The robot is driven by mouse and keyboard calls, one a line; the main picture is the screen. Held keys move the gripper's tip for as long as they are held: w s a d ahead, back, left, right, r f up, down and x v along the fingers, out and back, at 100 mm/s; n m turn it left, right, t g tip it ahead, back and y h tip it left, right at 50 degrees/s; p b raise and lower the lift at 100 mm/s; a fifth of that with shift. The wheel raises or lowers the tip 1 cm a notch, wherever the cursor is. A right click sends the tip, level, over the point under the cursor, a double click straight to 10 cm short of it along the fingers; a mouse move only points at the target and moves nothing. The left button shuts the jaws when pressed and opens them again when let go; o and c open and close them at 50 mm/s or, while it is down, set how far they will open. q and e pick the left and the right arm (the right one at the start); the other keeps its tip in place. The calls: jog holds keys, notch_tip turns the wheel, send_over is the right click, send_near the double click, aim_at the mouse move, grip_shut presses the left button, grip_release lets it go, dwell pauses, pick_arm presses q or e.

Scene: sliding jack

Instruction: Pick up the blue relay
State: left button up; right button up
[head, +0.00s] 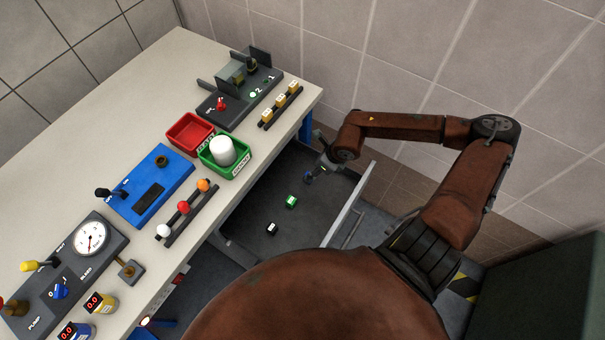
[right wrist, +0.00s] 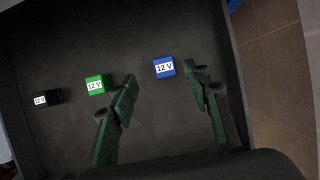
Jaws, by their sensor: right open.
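The blue relay (right wrist: 164,67) is a small block with a white "12 V" label, lying on the dark floor of an open drawer (head: 258,208). In the head view a small part of it (head: 308,178) shows beside my gripper. My right gripper (right wrist: 162,78) is open; in the wrist view its fingers stand on either side of the blue relay, with gaps between. In the head view the right gripper (head: 320,171) is over the drawer, its fingers hard to make out. My left gripper is not in view.
A green relay (right wrist: 97,85) and a black relay (right wrist: 47,98) lie to the left of the blue one in the wrist view. The drawer's front wall (head: 349,203) is at the right. The workbench (head: 125,95) carries several panels, a red bin (head: 190,133) and a green bin (head: 226,169).

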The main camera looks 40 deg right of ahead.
jog(key=shift+w+d+f, duration=0.1)
jog(key=shift+d+f, duration=0.05)
jog(key=shift+f, duration=0.35)
jog(key=shift+w+d+f, duration=0.1)
jog(key=shift+f, duration=0.35)
jog(key=shift+w+f+b, duration=0.1)
jog(key=shift+f+b, duration=0.2)
jog(key=shift+f, duration=0.05)
jog(key=b+x, duration=0.1)
jog(key=x, duration=0.4)
jog(key=shift+f+b, duration=0.1)
jog(key=shift+b, duration=0.2)
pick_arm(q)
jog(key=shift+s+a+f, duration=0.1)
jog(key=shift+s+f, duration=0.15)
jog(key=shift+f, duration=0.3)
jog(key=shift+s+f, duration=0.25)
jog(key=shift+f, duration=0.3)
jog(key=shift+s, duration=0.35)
pick_arm(e)
jog(key=c, duration=1.1)
